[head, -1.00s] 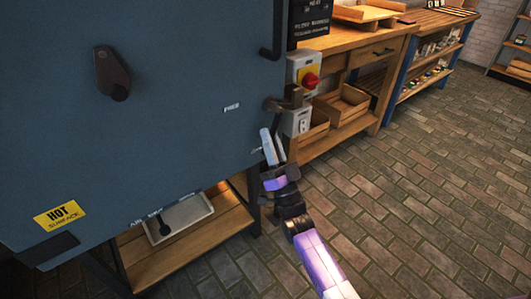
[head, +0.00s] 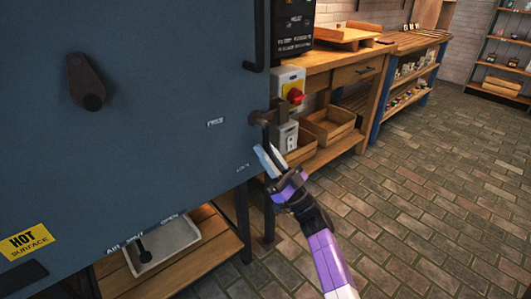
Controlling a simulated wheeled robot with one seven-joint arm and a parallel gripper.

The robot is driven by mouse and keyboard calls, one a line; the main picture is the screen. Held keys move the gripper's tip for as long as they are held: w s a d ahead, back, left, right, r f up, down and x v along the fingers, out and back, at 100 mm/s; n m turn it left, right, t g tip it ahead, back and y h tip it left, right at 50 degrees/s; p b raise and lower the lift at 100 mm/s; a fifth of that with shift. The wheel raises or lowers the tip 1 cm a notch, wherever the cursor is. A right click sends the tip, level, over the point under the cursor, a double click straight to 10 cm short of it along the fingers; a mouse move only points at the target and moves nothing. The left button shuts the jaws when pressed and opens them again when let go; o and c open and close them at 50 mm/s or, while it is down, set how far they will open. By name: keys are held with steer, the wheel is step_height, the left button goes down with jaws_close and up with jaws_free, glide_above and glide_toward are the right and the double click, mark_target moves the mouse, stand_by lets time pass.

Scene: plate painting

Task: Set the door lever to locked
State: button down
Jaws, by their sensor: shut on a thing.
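The blue kiln door (head: 150,140) fills the left of the head view, with small white labels near its right edge; the upper one (head: 216,122) seems to read FREE and the lower (head: 243,168) is too small to read. The dark door lever (head: 266,128) is at the door's right edge, below the black pull handle. My gripper (head: 268,152) is at the lever, shut on its lower part. The fingers partly hide the lever's end, which points downward.
A switch box with a red knob (head: 294,96) and a grey socket box (head: 286,136) are just right of the lever. A wooden workbench (head: 340,55) with wooden bins stands behind. The brick floor at right is clear.

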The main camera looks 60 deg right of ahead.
steer(key=shift+d, duration=0.15)
steer(key=c, duration=1.3)
jaws_free()
steer(key=shift+s, duration=0.1)
steer(key=v, duration=0.8)
steer(key=shift+r, duration=0.1)
